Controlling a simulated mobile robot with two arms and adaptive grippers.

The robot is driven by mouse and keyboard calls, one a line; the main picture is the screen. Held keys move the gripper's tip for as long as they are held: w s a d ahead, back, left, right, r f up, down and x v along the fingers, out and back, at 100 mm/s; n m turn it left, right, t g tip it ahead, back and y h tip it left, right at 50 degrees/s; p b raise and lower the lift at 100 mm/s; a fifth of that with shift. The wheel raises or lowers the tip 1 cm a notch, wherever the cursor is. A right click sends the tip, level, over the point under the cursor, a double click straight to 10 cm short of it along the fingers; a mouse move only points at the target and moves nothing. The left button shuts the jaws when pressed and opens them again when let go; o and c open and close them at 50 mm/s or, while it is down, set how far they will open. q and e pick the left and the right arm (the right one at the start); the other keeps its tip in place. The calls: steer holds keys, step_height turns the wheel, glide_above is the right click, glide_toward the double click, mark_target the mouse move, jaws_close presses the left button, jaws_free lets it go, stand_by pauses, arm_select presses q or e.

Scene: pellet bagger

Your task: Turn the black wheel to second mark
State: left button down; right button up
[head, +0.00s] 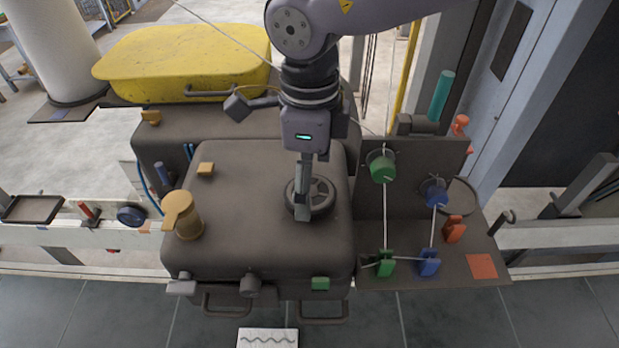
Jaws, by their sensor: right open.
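The black wheel (324,198) is a dark spoked handwheel on top of the grey-brown machine housing (250,240), right of the middle of its top. My right gripper (304,208) points down over the left part of the wheel and hides some of its rim and spokes. Its jaws are open; I cannot tell whether the fingers touch the rim. The wheel's marks cannot be made out. My left gripper is not in view.
A yellow bin (180,62) stands behind the housing. An orange-yellow knob (182,215) rises at its left. At right, a dark panel carries a green pulley (382,168), a blue pulley (434,192) and cords. A paper with a wavy line (267,338) lies in front.

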steer(key=shift+f, duration=1.05)
steer(key=c, duration=1.1)
steer(key=shift+c, duration=0.2)
